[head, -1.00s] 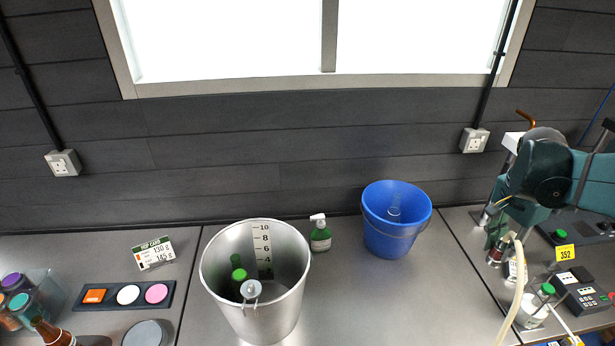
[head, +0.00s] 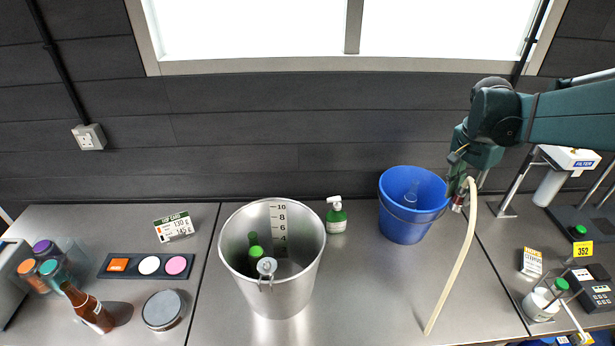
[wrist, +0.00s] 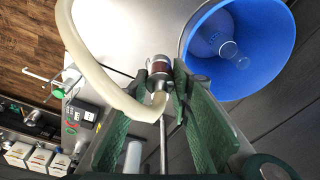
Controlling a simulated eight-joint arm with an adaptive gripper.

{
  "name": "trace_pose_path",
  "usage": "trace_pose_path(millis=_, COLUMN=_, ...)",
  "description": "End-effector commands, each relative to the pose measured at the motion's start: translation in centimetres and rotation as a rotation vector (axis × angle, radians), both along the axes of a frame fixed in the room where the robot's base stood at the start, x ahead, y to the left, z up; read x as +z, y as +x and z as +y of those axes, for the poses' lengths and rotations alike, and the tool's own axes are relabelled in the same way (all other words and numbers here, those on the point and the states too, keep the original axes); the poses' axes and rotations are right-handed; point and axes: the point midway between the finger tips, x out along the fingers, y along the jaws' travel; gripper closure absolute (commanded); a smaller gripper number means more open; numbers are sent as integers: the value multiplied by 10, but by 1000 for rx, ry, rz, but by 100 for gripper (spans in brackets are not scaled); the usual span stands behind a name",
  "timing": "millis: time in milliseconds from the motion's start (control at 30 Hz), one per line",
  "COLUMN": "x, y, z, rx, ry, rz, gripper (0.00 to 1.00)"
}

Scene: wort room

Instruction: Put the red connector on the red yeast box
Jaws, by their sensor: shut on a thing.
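My gripper (wrist: 166,85) is shut on a metal connector with a dark red band (wrist: 158,68). A pale, cream hose (wrist: 98,88) bends away from the connector. In the head view my gripper (head: 461,190) holds the connector (head: 458,203) above the bench, just right of the blue bucket (head: 405,228); the hose (head: 455,270) hangs down toward the bench front. Several small white boxes with coloured marks (wrist: 40,160) stand at the lower left of the wrist view. I cannot tell which of them is the red yeast box.
To the right are a small white-and-yellow box (head: 531,262), a green-capped bottle (head: 541,303) and a dark meter (head: 590,290). The bench between pot and hose is clear.

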Motion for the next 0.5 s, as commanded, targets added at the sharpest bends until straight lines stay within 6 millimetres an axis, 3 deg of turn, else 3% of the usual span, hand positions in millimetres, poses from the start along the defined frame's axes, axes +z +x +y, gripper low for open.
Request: trace_pose_path(millis=500, x=5, y=95, z=107, rx=200, ry=0, rz=0, gripper=92)
